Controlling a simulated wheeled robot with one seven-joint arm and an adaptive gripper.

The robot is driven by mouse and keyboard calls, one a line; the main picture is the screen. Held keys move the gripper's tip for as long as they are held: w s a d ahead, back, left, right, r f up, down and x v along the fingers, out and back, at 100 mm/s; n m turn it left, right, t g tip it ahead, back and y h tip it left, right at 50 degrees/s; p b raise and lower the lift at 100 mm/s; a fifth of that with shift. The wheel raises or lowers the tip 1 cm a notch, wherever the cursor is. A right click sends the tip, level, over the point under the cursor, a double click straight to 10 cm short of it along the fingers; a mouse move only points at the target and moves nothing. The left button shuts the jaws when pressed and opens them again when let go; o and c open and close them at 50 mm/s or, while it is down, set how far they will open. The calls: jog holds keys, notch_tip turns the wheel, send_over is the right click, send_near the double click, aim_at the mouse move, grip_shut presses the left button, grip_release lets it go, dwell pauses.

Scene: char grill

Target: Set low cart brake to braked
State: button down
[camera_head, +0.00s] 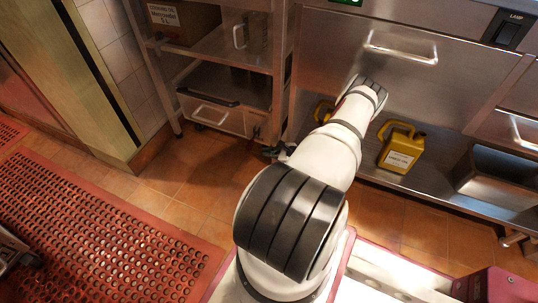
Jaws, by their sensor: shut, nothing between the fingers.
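The low cart (222,77) is a steel shelf unit at the upper left of centre, with a drawer (212,113) low down. A dark caster (198,127) shows under its left side. A small reddish-brown part (257,132) shows by its lower right corner; I cannot tell whether it is the brake. My white arm reaches up from the bottom centre and bends away. My gripper (268,153) appears as a small dark shape left of the arm, low near the cart's right corner. It is shut and holds nothing. I cannot tell whether it touches the cart.
A steel counter with drawers stands at the right. A red perforated mat (105,225) covers the left floor. Bare tiles (190,180) lie before the cart.

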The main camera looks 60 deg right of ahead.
aim_at(252, 141)
jog(key=b+x, duration=0.2)
jog(key=x, duration=0.5)
jog(key=shift+b, duration=0.4)
